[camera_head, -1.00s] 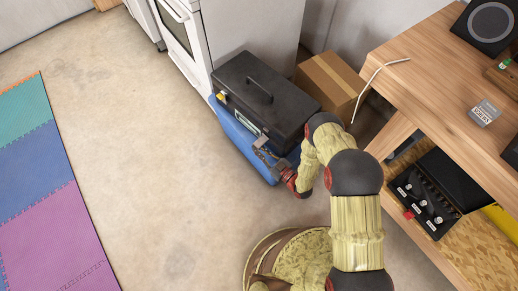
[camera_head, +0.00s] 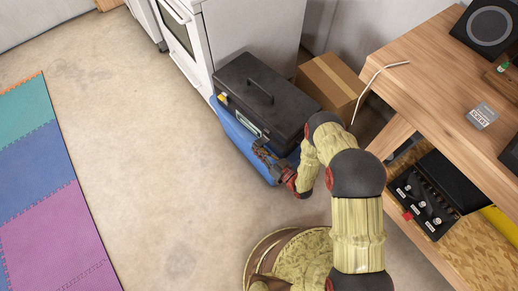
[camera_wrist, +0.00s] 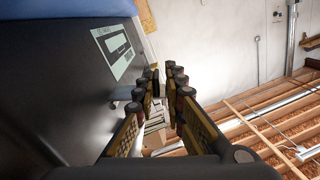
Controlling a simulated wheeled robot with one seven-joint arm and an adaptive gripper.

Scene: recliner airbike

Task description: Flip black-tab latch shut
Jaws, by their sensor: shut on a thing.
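A black toolbox (camera_head: 262,95) with a carry handle on its lid stands on the floor above a blue part (camera_head: 235,128). Its front carries a pale label (camera_head: 248,124), which also shows in the wrist view (camera_wrist: 117,45). A yellow tab (camera_head: 223,99) is at the far end of the front. My gripper (camera_head: 263,150) is at the near end of the front, beside the label. In the wrist view my gripper (camera_wrist: 162,80) has its fingers close together beside the dark wall. A small grey-black latch part (camera_wrist: 121,94) shows by the left finger. The fingers hide most of the black-tab latch.
A cardboard box (camera_head: 328,82) stands behind the toolbox and a white stove (camera_head: 250,30) is beyond it. A wooden workbench (camera_head: 440,75) is close on the right, with a black device (camera_head: 435,190) on its lower shelf.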

